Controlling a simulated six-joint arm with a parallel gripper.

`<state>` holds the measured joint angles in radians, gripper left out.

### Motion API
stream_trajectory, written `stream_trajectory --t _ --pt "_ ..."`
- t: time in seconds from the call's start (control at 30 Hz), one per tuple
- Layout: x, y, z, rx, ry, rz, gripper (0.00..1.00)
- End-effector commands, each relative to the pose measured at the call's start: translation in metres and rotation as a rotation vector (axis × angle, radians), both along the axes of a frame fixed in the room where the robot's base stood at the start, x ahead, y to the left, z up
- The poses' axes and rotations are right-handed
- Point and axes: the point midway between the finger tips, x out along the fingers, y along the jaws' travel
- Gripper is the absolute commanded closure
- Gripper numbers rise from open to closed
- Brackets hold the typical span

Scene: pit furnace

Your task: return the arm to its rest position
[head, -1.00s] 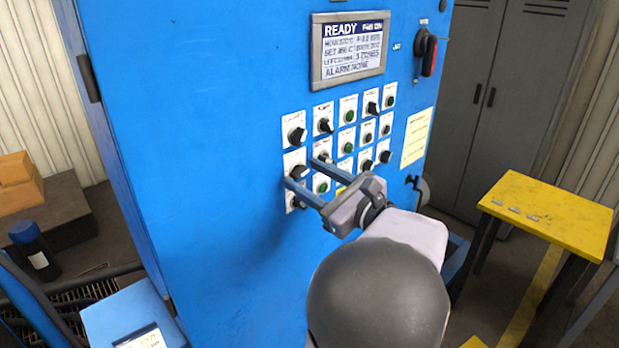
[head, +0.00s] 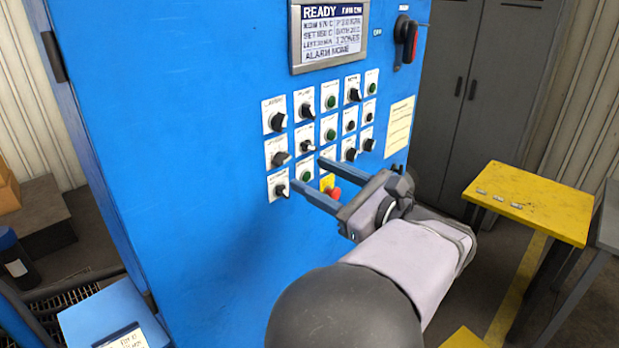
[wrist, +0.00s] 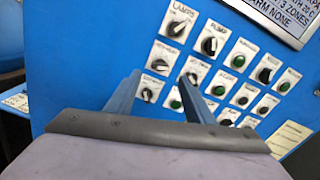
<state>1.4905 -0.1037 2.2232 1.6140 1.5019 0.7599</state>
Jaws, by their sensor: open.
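My gripper (head: 306,173) is open and empty, its two blue fingers apart and pointing at the lower part of the panel's switch rows. In the wrist view my gripper (wrist: 160,88) also shows its fingers apart with nothing between them. The blue control cabinet (head: 190,150) fills the middle of the head view. Its black knobs and green buttons sit in rows on white plates. A red emergency button (head: 334,193) on a yellow plate shows between the fingers. I cannot tell whether the fingertips touch the panel.
A display (head: 334,35) reads READY and ALARM NONE. A red-and-black rotary switch (head: 406,40) is at upper right. A yellow table (head: 535,210) with small metal pieces stands right of my arm. Grey lockers (head: 470,80) stand behind. A blue box (head: 110,312) is at lower left.

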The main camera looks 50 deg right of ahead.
Motion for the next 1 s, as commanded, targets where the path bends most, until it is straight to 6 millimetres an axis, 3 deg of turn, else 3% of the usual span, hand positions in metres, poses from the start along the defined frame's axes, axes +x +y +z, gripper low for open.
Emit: stream_trajectory --t 0.53,0.7,0.77,0.87,1.0 --pt "-0.002 0.000 0.000 -0.010 0.000 0.001 0.52" --pt "-0.002 -0.009 -0.006 -0.127 0.027 -0.033 0.52" --pt "-0.003 -0.015 -0.023 -0.211 0.101 -0.051 0.52" --pt "-0.013 -0.018 -0.074 -0.356 0.299 -0.026 0.52" --pt "-0.045 -0.010 -0.152 -0.539 0.591 0.090 0.52"
